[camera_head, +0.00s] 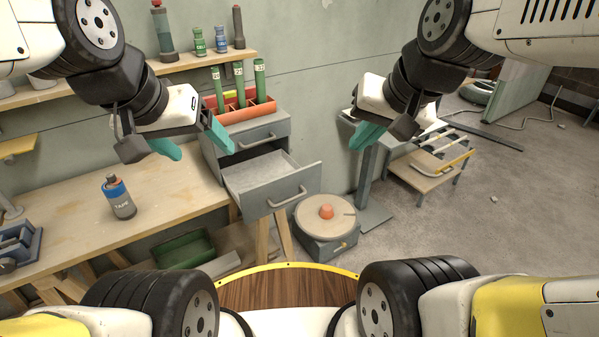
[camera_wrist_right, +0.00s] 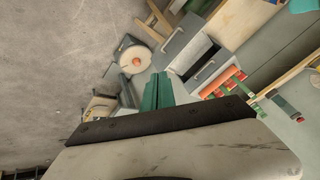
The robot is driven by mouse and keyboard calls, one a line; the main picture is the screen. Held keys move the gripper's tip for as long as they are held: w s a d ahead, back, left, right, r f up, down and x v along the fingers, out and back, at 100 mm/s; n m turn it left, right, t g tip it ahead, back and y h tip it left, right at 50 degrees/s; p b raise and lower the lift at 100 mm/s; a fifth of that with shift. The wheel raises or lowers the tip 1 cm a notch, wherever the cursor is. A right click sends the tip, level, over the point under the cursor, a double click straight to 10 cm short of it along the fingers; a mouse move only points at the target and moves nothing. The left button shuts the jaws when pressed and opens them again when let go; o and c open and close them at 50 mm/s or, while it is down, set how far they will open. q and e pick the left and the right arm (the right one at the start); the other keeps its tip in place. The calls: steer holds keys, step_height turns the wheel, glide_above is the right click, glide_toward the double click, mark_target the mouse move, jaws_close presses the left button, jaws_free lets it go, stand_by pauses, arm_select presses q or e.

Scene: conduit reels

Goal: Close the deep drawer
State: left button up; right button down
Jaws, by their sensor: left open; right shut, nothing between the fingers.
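The deep drawer (camera_head: 262,178) is the lower drawer of a grey cabinet (camera_head: 212,152) and stands pulled out, showing a pale, empty-looking inside and a bar handle (camera_head: 289,198). The closed upper drawer (camera_head: 257,136) is above it. The deep drawer also shows in the right wrist view (camera_wrist_right: 183,43). My left gripper (camera_head: 195,146) is open, in the air left of the cabinet and above the bench. My right gripper (camera_head: 366,136) is shut and empty, in the air to the right of the drawer. Its teal fingers also show in the right wrist view (camera_wrist_right: 157,92).
An orange tray (camera_head: 236,113) with green tubes sits on the cabinet. A reel (camera_head: 326,212) on a grey box sits below right of the drawer. A low table (camera_head: 430,172) stands further right.

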steer(key=w+a+f+m+g, duration=0.1)
steer(key=w+a+f+m, duration=0.1)
steer(key=w+f+m, duration=0.9)
steer(key=m+g, duration=0.1)
steer(key=m, duration=1.6)
glide_toward(317, 183)
steer(key=s+r, duration=0.3)
steer(key=s, duration=0.3)
steer(key=shift+w+r+x, duration=0.15)
steer(key=shift+w+x, duration=0.3)
steer(key=shift+x, duration=1.45)
steer(key=shift+w+r+x, duration=0.2)
steer(key=shift+w+x, duration=0.2)
steer(key=shift+x, duration=1.55)
steer(key=shift+w+r+x, duration=0.15)
steer(key=shift+w+x, duration=0.3)
steer(key=shift+x, duration=1.45)
steer(key=shift+a, duration=0.1)
steer(key=w+a, duration=0.2)
steer(key=w, duration=0.2)
steer(key=w+a, duration=0.2)
steer(key=w, duration=0.2)
steer(key=w+a, duration=0.3)
steer(key=w, duration=0.1)
steer(key=shift+w, duration=0.25)
steer(key=shift+d, duration=0.15)
